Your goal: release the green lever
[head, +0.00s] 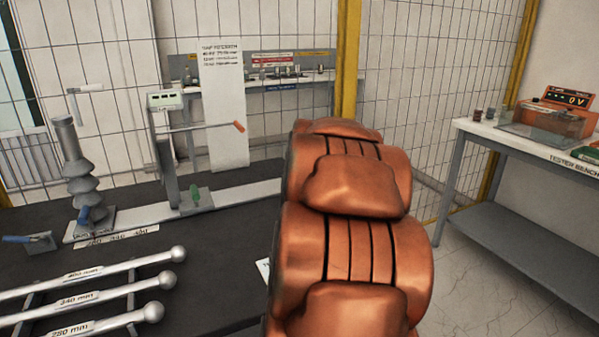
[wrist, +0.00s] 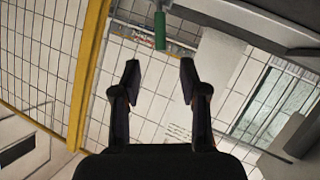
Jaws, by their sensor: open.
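The green lever (head: 195,195) stands upright at the foot of a grey post with a display, on the pale rail of the dark bench. A green grip, apparently the same lever, shows in the wrist view (wrist: 160,31) at the top centre. My gripper (wrist: 160,75) is open and empty, with its two dark fingers spread. The green grip lies beyond the fingertips and between their lines, with no contact visible. In the head view, my copper arm covers the centre right and my gripper is hidden.
An orange-tipped rod (head: 239,126) juts from the post. Ball-ended rods (head: 90,270) lie front left. The tester bench (head: 540,150) stands right, with open floor before it.

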